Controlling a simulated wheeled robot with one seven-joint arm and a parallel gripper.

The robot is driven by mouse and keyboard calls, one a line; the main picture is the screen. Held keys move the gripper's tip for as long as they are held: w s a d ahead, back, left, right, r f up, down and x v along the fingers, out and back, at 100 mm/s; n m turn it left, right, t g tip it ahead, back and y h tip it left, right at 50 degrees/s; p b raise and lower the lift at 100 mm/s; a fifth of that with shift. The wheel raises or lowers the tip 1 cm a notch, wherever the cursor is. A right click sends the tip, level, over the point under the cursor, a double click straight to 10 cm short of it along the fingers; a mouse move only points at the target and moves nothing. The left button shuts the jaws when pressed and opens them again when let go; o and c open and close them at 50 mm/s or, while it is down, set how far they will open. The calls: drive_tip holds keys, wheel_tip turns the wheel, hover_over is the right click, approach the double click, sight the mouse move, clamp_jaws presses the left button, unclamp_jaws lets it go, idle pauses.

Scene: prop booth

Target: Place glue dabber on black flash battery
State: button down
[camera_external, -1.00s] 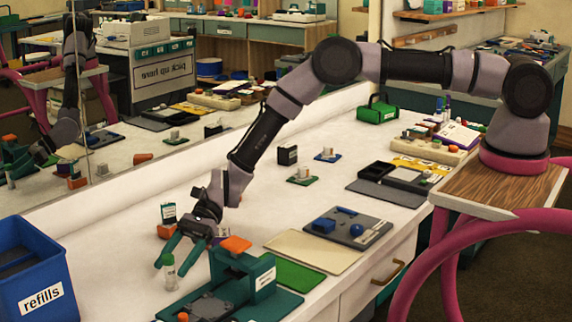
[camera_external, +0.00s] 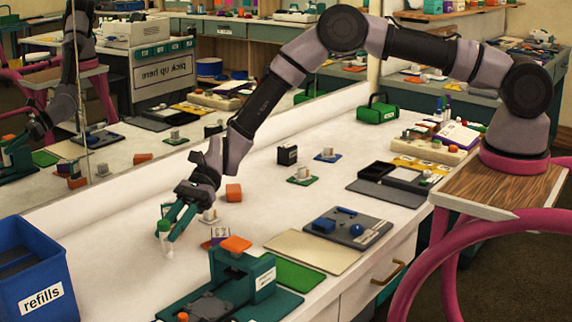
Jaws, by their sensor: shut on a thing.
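My gripper (camera_external: 172,224), with teal fingers, is shut on the glue dabber (camera_external: 167,250), a small pale bottle with a green top. The dabber is upright at the left of the white counter; I cannot tell whether its base is clear of the counter. A black block with a pale label (camera_external: 287,155) stands farther back on the counter and looks like the black flash battery. It is well to the right of my gripper, with nothing seen on top.
An orange block (camera_external: 233,193), a small labelled box (camera_external: 220,234) and a white-knobbed piece (camera_external: 209,215) are near my gripper. The blue refills bin (camera_external: 38,272) is at left. A mirror runs along the back.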

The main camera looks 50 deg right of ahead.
drive_tip(key=w+d+r+m+t, duration=0.25)
drive_tip(key=w+d, duration=0.45)
drive_tip(key=d, duration=0.5)
drive_tip(key=w+d+r+m+t, duration=0.1)
drive_tip(key=w+d+m+t, duration=0.15)
drive_tip(key=w+d, duration=0.65)
drive_tip(key=w+d+r+m+t, duration=0.25)
drive_tip(key=w+d, duration=0.25)
drive_tip(key=d, duration=0.9)
drive_tip(key=m+t+h, duration=0.5)
drive_tip(key=t, duration=0.1)
hover_over(294, 145)
wheel_tip(294, 145, down, 3)
drive_tip(key=shift+a+f, duration=0.15)
drive_tip(key=shift+f, duration=2.15)
drive_tip(key=shift+f, duration=0.1)
